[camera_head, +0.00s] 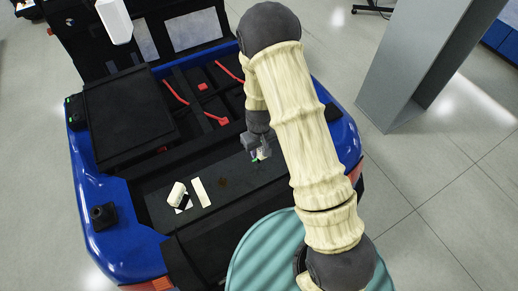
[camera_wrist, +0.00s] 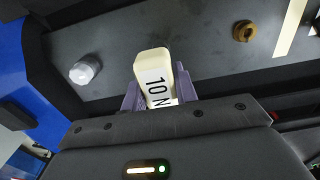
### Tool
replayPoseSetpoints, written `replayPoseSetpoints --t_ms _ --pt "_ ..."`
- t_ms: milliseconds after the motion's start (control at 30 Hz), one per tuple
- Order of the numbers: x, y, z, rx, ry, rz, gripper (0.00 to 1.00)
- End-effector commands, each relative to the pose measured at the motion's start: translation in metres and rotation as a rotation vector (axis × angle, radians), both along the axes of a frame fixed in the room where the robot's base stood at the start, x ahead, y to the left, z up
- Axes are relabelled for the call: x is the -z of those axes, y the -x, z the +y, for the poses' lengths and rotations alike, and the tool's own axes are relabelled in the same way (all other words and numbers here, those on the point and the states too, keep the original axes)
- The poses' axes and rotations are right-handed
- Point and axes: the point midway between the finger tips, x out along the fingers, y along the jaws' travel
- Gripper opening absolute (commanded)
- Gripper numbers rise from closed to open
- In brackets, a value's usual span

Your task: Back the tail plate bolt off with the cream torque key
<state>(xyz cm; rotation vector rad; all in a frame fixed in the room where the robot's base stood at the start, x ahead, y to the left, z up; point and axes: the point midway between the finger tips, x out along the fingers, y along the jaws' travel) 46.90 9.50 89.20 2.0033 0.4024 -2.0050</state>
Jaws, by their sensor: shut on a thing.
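My gripper (camera_head: 258,152) hangs over the dark plate (camera_head: 160,205) at the rear of the blue machine. In the wrist view my gripper (camera_wrist: 160,95) is shut on a cream torque key (camera_wrist: 153,65) marked "10 N", between its purple fingers. The key's lower part is hidden. A brass-coloured round fitting (camera_wrist: 243,31) sits on the plate to the right of the key; it shows as a brown spot (camera_head: 222,182) in the head view. A pale round bolt-like head (camera_wrist: 84,72) is to the left. I cannot tell which is the tail plate bolt.
A grey pillar (camera_head: 410,60) stands right.

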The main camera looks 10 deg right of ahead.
Motion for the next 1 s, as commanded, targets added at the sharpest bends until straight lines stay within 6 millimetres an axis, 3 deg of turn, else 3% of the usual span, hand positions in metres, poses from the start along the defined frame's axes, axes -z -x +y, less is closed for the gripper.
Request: replayPoseSetpoints --t_ms 1000 --pt "0.014 0.0 0.0 0.0 0.0 0.0 0.0"
